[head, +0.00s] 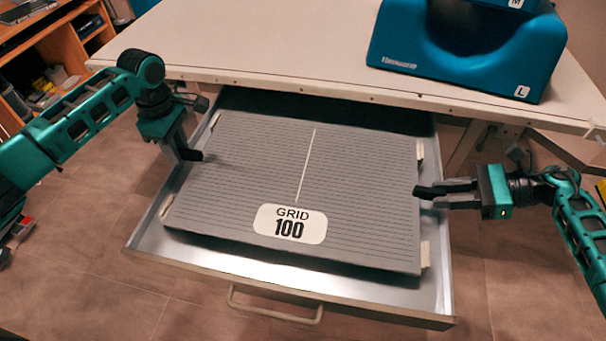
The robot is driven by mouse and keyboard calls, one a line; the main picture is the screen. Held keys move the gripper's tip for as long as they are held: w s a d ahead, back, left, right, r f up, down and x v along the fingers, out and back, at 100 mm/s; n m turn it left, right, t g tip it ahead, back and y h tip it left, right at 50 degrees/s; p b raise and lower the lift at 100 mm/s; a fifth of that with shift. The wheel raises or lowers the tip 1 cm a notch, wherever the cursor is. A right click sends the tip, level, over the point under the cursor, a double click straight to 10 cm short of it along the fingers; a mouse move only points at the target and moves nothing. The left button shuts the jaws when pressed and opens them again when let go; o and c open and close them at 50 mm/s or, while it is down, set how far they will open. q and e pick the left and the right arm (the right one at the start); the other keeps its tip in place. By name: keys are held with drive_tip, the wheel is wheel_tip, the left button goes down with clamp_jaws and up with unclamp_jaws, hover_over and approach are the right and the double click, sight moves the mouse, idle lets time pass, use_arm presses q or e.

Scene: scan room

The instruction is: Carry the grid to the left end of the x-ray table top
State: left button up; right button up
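The grid (349,193) is a flat grey ribbed plate with a white centre line and a "GRID 100" label. It lies within the open drawer (400,294), with pale tabs along its left and right edges. My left gripper (191,155) is at the middle of the grid's left edge, its dark fingertip reaching the edge. My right gripper (428,194) is at the middle of the right edge, its upper finger overlapping it slightly. The x-ray table top (270,50) is above and behind the drawer.
A blue cushion block (460,60) marked L, with another on it, stands on the right part of the table top. The left and middle of the top are clear. The drawer handle (275,312) faces me. A wooden shelf (75,50) stands at the far left.

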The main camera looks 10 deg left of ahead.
use_arm(q)
clamp_jaws()
use_arm(e)
clamp_jaws()
use_arm(q)
drive_tip(key=shift+r, duration=0.1)
use_arm(e)
drive_tip(key=shift+r, duration=0.1)
idle(0.6)
